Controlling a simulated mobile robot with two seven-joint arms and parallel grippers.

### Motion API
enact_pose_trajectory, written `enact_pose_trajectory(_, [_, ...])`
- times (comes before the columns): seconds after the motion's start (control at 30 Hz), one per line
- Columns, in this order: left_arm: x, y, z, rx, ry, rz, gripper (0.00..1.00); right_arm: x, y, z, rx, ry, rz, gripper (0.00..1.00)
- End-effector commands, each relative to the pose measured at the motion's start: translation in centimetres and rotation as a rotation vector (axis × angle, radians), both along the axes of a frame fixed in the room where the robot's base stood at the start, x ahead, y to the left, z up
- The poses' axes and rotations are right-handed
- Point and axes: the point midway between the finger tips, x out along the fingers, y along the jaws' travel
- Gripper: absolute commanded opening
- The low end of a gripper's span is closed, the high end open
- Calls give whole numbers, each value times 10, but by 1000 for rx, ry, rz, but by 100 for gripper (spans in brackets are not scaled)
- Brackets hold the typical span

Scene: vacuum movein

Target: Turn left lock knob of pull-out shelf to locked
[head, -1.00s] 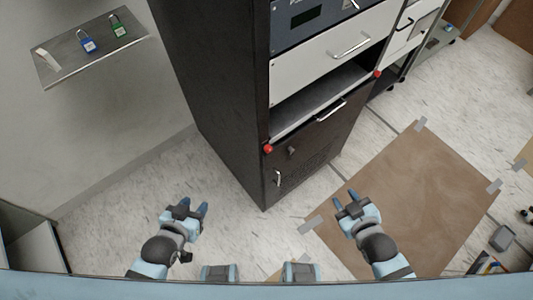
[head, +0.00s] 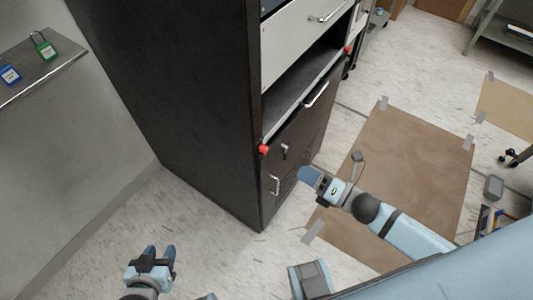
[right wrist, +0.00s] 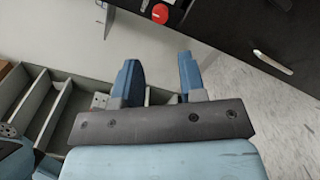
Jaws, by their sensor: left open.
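The red left lock knob (head: 264,149) sits at the left front corner of the pull-out shelf (head: 290,100) in the dark cabinet. It also shows at the top of the right wrist view (right wrist: 160,14). The red right lock knob (head: 347,50) is at the shelf's other front corner. My right gripper (head: 308,174) is open and empty, to the right of and lower in the picture than the left knob, apart from it. Its separated fingers show in the right wrist view (right wrist: 160,78). My left gripper (head: 161,252) is open and empty over the floor at lower left.
Below the shelf is a dark cabinet door with a handle (head: 274,185). A wall shelf (head: 50,68) at left holds blue (head: 9,73) and green (head: 44,46) padlocks. A brown sheet (head: 410,160) lies taped to the floor. Floor left of the cabinet is clear.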

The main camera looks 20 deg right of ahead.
Motion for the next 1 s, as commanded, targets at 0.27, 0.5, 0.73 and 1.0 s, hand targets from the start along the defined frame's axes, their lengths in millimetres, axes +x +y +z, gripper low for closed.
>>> enact_pose_trajectory(0.27, [0,-1,0,-4,3,4,43,49,37,2,4,-2,0,38])
enact_pose_trajectory(0.5, [-2,1,-5,4,13,1,43,81,63,1,5,2,-2,38])
enact_pose_trajectory(0.73, [-2,4,-5,12,10,-3,43,93,72,0,3,3,-1,38])
enact_pose_trajectory(1.0, [-1,4,-3,10,8,-2,43,94,73,0,4,3,-1,38])
